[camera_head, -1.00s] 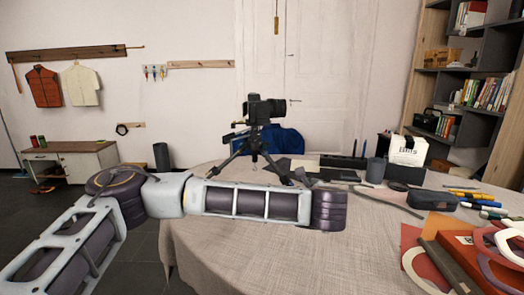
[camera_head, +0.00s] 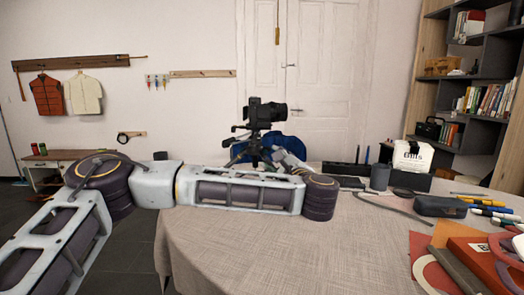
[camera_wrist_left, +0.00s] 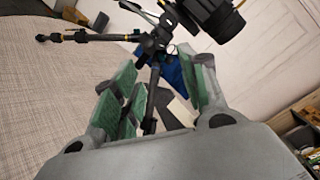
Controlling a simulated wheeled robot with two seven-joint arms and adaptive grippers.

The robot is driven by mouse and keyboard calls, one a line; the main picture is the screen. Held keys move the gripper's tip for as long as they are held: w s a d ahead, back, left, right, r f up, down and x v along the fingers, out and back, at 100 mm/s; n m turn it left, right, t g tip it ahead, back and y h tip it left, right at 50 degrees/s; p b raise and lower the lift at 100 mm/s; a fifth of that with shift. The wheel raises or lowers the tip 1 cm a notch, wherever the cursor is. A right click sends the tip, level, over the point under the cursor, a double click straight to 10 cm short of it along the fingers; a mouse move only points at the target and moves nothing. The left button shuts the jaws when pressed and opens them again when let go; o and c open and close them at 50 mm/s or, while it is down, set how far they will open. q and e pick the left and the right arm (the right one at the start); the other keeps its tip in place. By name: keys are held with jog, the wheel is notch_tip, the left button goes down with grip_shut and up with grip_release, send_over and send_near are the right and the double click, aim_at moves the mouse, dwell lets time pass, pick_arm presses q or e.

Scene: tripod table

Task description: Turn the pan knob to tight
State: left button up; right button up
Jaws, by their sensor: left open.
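A black camera (camera_head: 265,112) sits on a small black tripod (camera_head: 252,148) on the table. In the left wrist view the camera (camera_wrist_left: 213,14) is at the top and the tripod (camera_wrist_left: 155,42) stands below it, with a dark bar reaching left. I cannot single out the pan knob; it is too small in the head view. My left gripper (camera_head: 276,153) is beside the tripod at its right, partly behind my arm. In the left wrist view my left gripper (camera_wrist_left: 161,76) is open, with green pads either side of the lower tripod. No contact is clear. My right gripper is not in view.
The cloth-covered round table (camera_head: 270,250) has free room at its front. A white box (camera_head: 411,157), a dark pouch (camera_head: 440,206), pens (camera_head: 490,209) and red and orange items (camera_head: 480,255) lie to the right. A blue object (camera_head: 285,147) is behind the tripod.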

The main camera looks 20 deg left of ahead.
aim_at(261, 148)
pick_arm(q)
jog(key=shift+b+x, duration=1)
jog(key=shift+x, duration=5.8)
grip_shut()
